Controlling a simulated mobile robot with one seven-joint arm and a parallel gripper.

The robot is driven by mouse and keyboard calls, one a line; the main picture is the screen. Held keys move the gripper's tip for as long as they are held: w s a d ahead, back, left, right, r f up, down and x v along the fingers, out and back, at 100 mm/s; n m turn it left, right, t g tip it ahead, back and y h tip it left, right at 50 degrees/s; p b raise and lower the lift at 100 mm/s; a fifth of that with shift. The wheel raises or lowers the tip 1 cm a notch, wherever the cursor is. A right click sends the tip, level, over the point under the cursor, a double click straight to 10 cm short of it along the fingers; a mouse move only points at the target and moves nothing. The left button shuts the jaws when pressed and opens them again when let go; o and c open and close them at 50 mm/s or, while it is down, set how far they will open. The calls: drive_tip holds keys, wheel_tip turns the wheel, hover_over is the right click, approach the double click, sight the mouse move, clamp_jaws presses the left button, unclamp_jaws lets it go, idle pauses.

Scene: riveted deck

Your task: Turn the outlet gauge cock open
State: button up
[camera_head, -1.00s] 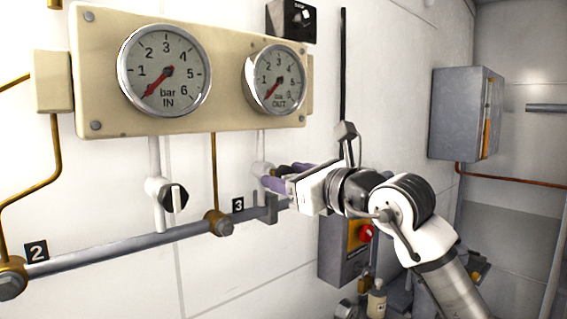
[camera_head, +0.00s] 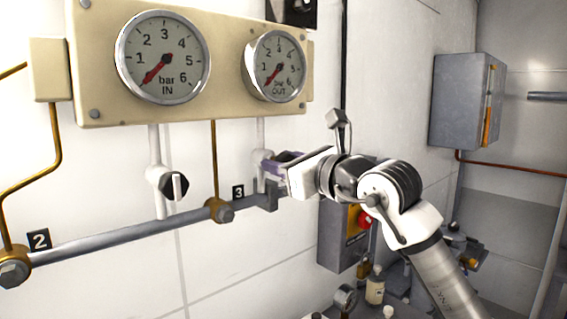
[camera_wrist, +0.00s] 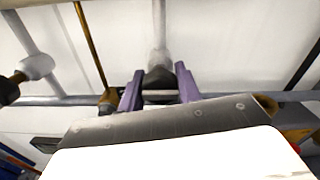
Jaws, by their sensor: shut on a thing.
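The outlet gauge (camera_head: 275,66), marked OUT, has its red needle at the low end of the scale. A pale pipe (camera_head: 261,132) runs down from it to the outlet gauge cock. My gripper (camera_head: 275,164) is at this cock and hides most of it in the head view. In the wrist view my purple fingers (camera_wrist: 160,90) stand on either side of the cock's black hub (camera_wrist: 158,79). They are shut on its pale handle (camera_wrist: 160,93), which lies crosswise in that view. The exact handle angle is hard to tell in the head view.
The inlet gauge (camera_head: 162,57) also reads low. Its cock (camera_head: 175,186), with an upright lever, is to the left. A grey rail pipe (camera_head: 120,235) runs below. A grey box with a red button (camera_head: 365,218) is under my arm. A grey wall cabinet (camera_head: 465,100) is at right.

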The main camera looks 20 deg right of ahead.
drive_tip(key=shift+f+b, duration=0.1)
drive_tip(key=shift+b, duration=0.35)
drive_tip(key=n+b, duration=0.3)
drive_tip(key=shift+f+b, duration=0.1)
drive_tip(key=shift+b, duration=0.2)
drive_tip(key=n+b, duration=0.3)
drive_tip(key=n, duration=0.1)
drive_tip(key=shift+n, duration=0.4)
drive_tip(key=n+b, duration=0.2)
drive_tip(key=n, duration=0.3)
drive_tip(key=shift+a, duration=0.1)
drive_tip(key=shift+n+b, duration=0.45)
drive_tip(key=shift+n, duration=2.05)
drive_tip(key=o, duration=1)
